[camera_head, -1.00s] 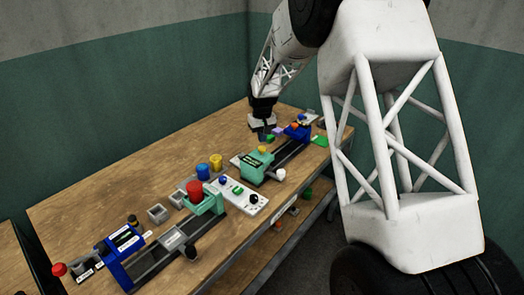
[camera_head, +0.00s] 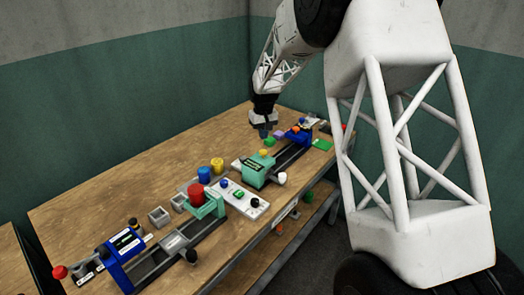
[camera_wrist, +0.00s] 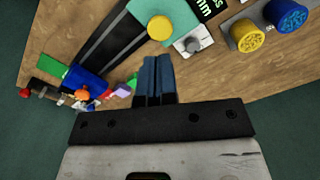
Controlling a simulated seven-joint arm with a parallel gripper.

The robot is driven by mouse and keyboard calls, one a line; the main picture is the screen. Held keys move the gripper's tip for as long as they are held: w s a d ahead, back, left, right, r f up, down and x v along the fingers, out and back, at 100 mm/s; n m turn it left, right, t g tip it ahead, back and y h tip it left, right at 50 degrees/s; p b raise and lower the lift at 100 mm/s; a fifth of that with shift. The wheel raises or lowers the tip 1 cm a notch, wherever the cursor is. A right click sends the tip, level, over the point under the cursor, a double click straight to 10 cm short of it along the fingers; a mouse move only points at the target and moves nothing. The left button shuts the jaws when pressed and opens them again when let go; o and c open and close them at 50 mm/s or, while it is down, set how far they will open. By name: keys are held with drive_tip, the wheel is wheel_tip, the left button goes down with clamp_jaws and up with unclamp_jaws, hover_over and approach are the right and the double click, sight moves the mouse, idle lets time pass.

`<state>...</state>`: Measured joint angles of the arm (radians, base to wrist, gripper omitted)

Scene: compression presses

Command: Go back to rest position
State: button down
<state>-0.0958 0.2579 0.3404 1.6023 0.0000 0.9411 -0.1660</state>
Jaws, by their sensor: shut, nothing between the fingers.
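My gripper (camera_head: 263,131) hangs over the far part of the wooden bench, beside the far press. In the wrist view its blue fingers (camera_wrist: 155,80) are together with nothing between them. The far press, with a teal block (camera_head: 258,168), a dark rail and a blue end block (camera_head: 298,135), lies just in front of and to the right of my gripper. The gap between fingertips and bench is hard to judge.
A near press with a blue block (camera_head: 122,246) and red knob (camera_head: 196,193) lies at the front. Blue (camera_head: 204,174) and yellow (camera_head: 217,164) cylinders and a white control box (camera_head: 241,198) stand mid-bench. Small coloured pieces (camera_wrist: 121,89) lie near the far press. The bench's left side is clear.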

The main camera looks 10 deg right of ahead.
drive_tip(key=shift+r, duration=0.1)
drive_tip(key=s+d+r+m, duration=0.1)
drive_tip(key=s+d+r, duration=0.1)
drive_tip(key=s+r, duration=0.5)
drive_tip(key=s+d+r+t, duration=0.1)
drive_tip(key=s+d+r, duration=0.15)
drive_tip(key=s, duration=0.85)
drive_tip(key=s+d+r+m, duration=0.1)
drive_tip(key=s+r, duration=0.5)
drive_tip(key=s, duration=0.4)
drive_tip(key=s+d, duration=0.1)
drive_tip(key=s, duration=1.2)
drive_tip(key=s+d+f+m+t, duration=0.1)
drive_tip(key=s+d, duration=0.1)
drive_tip(key=s, duration=1.2)
drive_tip(key=shift+f+t, duration=0.25)
drive_tip(key=shift+t, duration=0.05)
